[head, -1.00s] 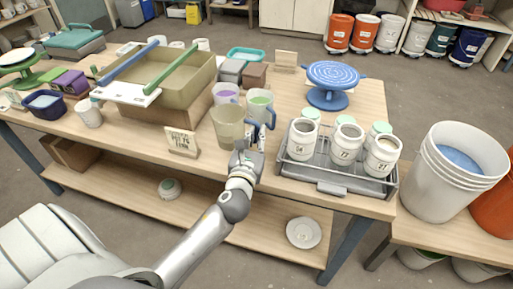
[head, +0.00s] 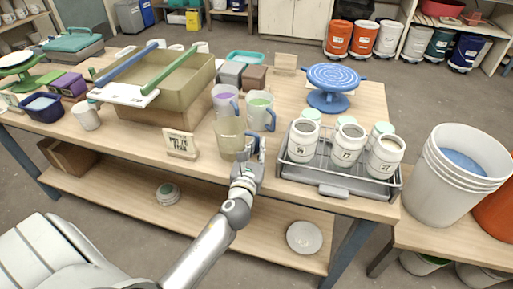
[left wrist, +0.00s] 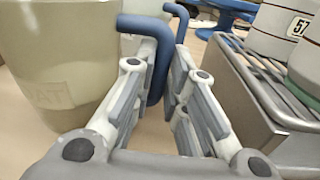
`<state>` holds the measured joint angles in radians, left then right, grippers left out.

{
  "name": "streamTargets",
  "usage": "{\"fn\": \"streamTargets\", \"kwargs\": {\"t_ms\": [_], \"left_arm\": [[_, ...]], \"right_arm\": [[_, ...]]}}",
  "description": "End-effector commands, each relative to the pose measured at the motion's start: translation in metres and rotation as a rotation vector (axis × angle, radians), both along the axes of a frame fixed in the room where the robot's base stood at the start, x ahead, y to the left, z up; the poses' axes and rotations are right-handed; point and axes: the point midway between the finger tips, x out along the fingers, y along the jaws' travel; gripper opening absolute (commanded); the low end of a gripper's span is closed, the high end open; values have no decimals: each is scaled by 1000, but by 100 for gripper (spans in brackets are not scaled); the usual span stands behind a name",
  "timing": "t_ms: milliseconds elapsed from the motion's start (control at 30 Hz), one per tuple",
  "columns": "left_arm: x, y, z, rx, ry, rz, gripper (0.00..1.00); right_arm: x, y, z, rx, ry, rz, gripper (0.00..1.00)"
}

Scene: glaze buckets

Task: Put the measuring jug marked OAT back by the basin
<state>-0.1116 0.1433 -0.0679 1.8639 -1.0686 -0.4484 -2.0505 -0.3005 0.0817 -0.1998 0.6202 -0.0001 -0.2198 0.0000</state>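The translucent beige measuring jug (head: 230,140) stands upright on the table in front of the basin's right side. Faint OAT lettering shows on its body in the left wrist view (left wrist: 55,95). Its blue handle (left wrist: 148,50) lies between the fingers of my left gripper (head: 252,150), close to the left finger. The fingers are apart, with a gap between handle and right finger. The large olive basin (head: 190,90) with a blue and a green bar across it is behind and left of the jug. My right gripper is not in view.
A jug with purple contents (head: 225,101) and a jug with green contents (head: 260,110) stand just behind. A wire rack (head: 338,178) of several white jars is close on the right. A small lettered sign (head: 181,145) stands to the left.

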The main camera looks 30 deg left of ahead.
Motion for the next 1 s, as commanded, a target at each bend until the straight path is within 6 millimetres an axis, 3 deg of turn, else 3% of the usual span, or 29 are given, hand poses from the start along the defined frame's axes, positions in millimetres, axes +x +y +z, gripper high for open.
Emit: {"fn": "streamTargets", "kwargs": {"t_ms": [133,500,667,1000], "left_arm": [[0,0,0,0,0,0,33],[-1,0,5,-1,0,0,33],[-22,-8,1,-1,3,-2,33],[-87,-28,1,-3,1,-1,33]], "right_arm": [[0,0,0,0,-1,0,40],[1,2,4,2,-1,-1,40],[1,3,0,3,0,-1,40],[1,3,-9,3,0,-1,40]]}}
